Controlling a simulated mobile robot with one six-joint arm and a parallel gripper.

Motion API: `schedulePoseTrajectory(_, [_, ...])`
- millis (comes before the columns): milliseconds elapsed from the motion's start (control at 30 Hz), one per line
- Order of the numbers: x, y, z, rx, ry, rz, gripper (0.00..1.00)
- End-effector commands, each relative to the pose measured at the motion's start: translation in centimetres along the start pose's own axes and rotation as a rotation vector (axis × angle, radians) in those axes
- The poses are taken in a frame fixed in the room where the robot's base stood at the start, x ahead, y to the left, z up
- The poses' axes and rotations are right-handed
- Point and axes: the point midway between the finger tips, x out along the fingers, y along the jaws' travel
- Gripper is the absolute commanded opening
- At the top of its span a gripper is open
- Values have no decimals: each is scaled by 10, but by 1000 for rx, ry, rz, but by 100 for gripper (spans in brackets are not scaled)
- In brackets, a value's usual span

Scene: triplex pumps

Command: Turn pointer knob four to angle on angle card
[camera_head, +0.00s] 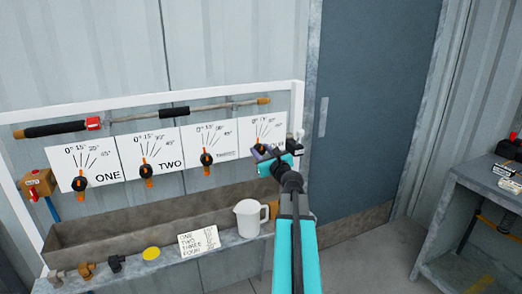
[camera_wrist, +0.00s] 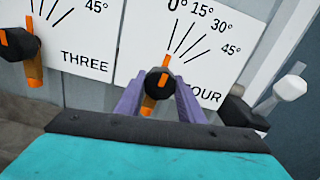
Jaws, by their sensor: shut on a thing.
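Pointer knob four (camera_wrist: 158,84) is black with an orange pointer, on a white dial plate (camera_wrist: 134,60) marked 0°, 15°, 30° and 45°. Its pointer tip aims up and slightly right, close to the 0° line. My gripper (camera_wrist: 158,98) has its purple fingers on either side of the knob, shut on it. In the head view my gripper (camera_head: 264,152) covers most of knob four and the lower part of its plate (camera_head: 264,125). The angle card (camera_head: 199,242) is propped on the bench below, listing ONE to FOUR; its values are too small to read.
Knobs one (camera_head: 80,184), two (camera_head: 146,171) and three (camera_head: 206,159) sit to the left. A trough (camera_head: 150,222) runs below, with a white jug (camera_head: 249,218) beneath my gripper. A dark fitting (camera_wrist: 238,108) and a pale-handled lever (camera_wrist: 290,88) stand close right of knob four.

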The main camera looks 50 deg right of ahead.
Motion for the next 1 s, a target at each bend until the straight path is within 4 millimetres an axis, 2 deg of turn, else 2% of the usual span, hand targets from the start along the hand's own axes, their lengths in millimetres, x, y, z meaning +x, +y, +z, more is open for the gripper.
schedulePoseTrajectory(600, [-1,0,0,373,4,-1,0])
schedulePoseTrajectory(1000, [-1,0,-2,441,2,-1,0])
